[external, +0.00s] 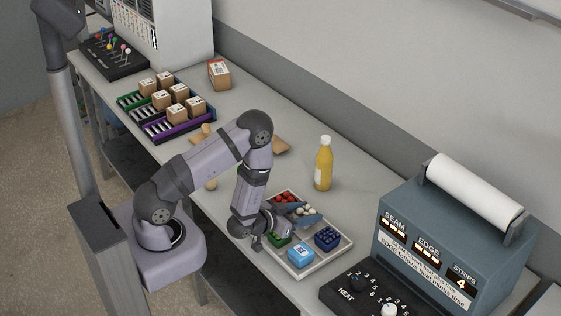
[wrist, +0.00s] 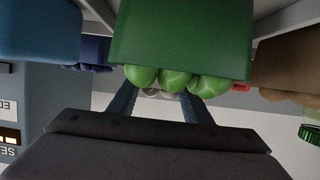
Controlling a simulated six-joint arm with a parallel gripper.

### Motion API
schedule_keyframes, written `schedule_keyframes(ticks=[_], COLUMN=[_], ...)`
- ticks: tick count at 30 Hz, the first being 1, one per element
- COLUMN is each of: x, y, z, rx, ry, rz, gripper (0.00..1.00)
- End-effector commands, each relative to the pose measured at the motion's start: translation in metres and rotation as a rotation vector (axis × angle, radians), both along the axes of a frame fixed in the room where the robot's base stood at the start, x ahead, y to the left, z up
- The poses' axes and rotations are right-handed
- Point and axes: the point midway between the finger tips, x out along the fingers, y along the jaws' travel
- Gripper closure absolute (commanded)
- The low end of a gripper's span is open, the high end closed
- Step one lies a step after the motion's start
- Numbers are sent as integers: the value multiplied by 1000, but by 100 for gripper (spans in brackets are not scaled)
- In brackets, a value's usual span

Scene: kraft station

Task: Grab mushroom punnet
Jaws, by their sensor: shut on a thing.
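In the external view the mushroom punnet (external: 304,210) shows as pale round tops at the back of the grey divided tray (external: 347,245). My gripper (external: 296,213) reaches down over the tray, its two blue-grey fingers on either side of the pale tops, shut on the punnet. In the wrist view the fingers (wrist: 156,98) come together at a small pale patch, while a green punnet (wrist: 180,35) with green round produce hides most of the rest. Whether the mushroom punnet is lifted is unclear.
The tray also holds red produce (external: 284,197), a dark blue punnet (external: 327,238) and a light blue box (external: 300,252). A yellow bottle (external: 323,166) stands behind it. A large grey sealing machine (external: 440,240) is at right. Crates of small cartons (external: 178,112) stand further left.

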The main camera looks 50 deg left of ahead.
Motion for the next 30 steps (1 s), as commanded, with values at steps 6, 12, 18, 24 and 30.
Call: schedule_keyframes(ticks=[6, 12, 18, 24, 30], x=[1, 1, 0, 0, 0], y=[0, 0, 0, 0, 1], z=[26, 50, 73, 82, 82], rx=[-1, 0, 0, 0, 0], ry=[-4, -5, -2, 0, 0], rz=[0, 0, 0, 0, 1], gripper=[77, 77, 77, 77, 77])
